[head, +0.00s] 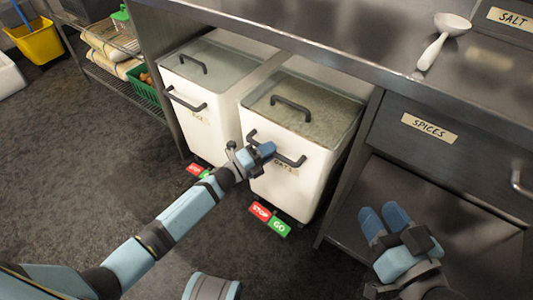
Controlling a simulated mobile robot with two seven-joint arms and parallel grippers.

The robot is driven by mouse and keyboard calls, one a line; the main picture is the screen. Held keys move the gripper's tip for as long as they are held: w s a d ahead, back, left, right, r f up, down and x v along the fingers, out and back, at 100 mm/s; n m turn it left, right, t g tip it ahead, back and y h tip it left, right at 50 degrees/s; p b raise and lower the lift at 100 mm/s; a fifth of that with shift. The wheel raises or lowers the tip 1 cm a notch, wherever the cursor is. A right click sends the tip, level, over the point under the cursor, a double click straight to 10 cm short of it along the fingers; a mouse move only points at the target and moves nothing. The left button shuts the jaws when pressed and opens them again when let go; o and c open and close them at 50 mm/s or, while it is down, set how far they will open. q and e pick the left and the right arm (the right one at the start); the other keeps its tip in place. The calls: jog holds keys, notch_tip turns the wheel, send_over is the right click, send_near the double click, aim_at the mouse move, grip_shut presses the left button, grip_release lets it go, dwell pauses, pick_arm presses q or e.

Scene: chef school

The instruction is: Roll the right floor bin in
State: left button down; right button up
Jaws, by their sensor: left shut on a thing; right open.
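The right floor bin (289,184) is white with a clear lid, a dark lid handle (291,103) and a label partly covered by my gripper, reading something like "OATS". It stands under the steel counter beside the left bin. My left gripper (262,151) is shut on the dark front handle (292,161) of the right bin, at its left part. A red STOP tab (260,210) and a green GO tab (280,228) show at the foot of this bin. My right gripper (383,220) is open and empty, in front of the cabinet at right.
The left white bin (205,118) stands close beside it, with its own red tab (193,168). The counter edge (290,38) runs above both bins. A cabinet with a SPICES drawer (440,140) borders the right. Dark floor (90,150) at left is clear.

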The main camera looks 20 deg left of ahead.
pick_arm(q)
jog(key=shift+w+r, duration=0.1)
jog(key=shift+w, duration=0.05)
jog(key=c, duration=1.4)
grip_release()
jog(key=o, duration=0.3)
jog(key=shift+w+d, duration=0.1)
pick_arm(e)
jog(key=shift+w+f, duration=0.15)
jog(key=shift+f, duration=0.1)
pick_arm(q)
jog(key=p+v, duration=0.3)
jog(key=v, duration=1)
jog(key=shift+s+a, duration=0.25)
jog(key=shift+s, duration=0.05)
pick_arm(e)
jog(key=shift+m+t, duration=0.4)
jog(key=shift+t, duration=0.4)
notch_tip(320, 180, up, 4)
jog(key=shift+d+r, duration=0.1)
jog(key=shift+r, duration=0.05)
pick_arm(q)
jog(key=shift+f, duration=0.25)
pick_arm(e)
jog(key=shift+s, duration=0.2)
